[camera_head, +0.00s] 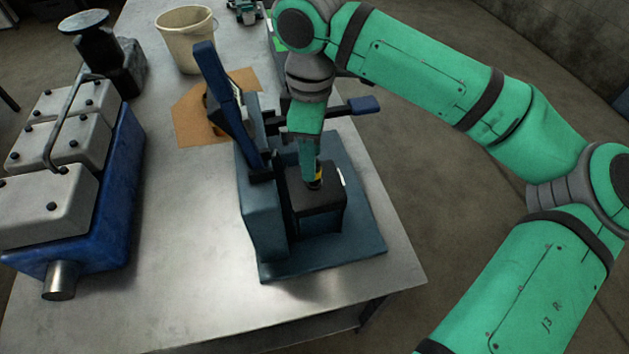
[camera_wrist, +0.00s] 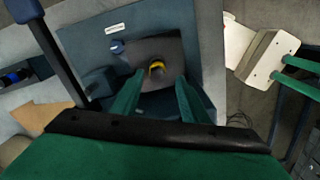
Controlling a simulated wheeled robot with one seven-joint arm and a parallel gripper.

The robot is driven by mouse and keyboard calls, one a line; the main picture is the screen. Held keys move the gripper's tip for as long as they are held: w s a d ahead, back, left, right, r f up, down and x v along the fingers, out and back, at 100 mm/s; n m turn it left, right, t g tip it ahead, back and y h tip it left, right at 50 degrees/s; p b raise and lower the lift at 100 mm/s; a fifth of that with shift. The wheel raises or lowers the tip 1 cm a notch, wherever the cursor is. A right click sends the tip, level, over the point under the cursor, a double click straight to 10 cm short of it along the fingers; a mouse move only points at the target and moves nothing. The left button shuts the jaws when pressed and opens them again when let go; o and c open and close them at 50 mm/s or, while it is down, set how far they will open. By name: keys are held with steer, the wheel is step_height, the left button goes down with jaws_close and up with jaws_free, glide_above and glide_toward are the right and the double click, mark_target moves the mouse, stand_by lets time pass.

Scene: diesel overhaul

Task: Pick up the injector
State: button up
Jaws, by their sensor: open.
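The injector shows as a small part with a yellow band (camera_head: 315,180). It stands at the dark block (camera_head: 318,203) on the blue-grey test stand (camera_head: 345,240), and most of it is hidden. In the wrist view its yellow-ringed end (camera_wrist: 157,67) shows on the dark block's top (camera_wrist: 160,48). My gripper (camera_head: 311,170) points down right over the block. In the wrist view its green fingers (camera_wrist: 160,78) are open, one to each side of the yellow ring. I cannot tell whether they touch it.
The stand's upright blue lever (camera_head: 222,90) rises left of my gripper, and a blue handle (camera_head: 363,104) sticks out right. A blue engine with grey covers (camera_head: 118,190) stands at left. A bucket (camera_head: 186,45) and cardboard (camera_head: 190,118) lie farther back. Bare tabletop (camera_head: 185,240) lies between engine and stand.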

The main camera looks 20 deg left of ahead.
mark_target(317, 184)
steer(key=shift+w+f, duration=0.15)
steer(key=shift+f, duration=1.2)
steer(key=shift+w+f, duration=0.15)
steer(key=shift+f, duration=1.15)
jaws_close()
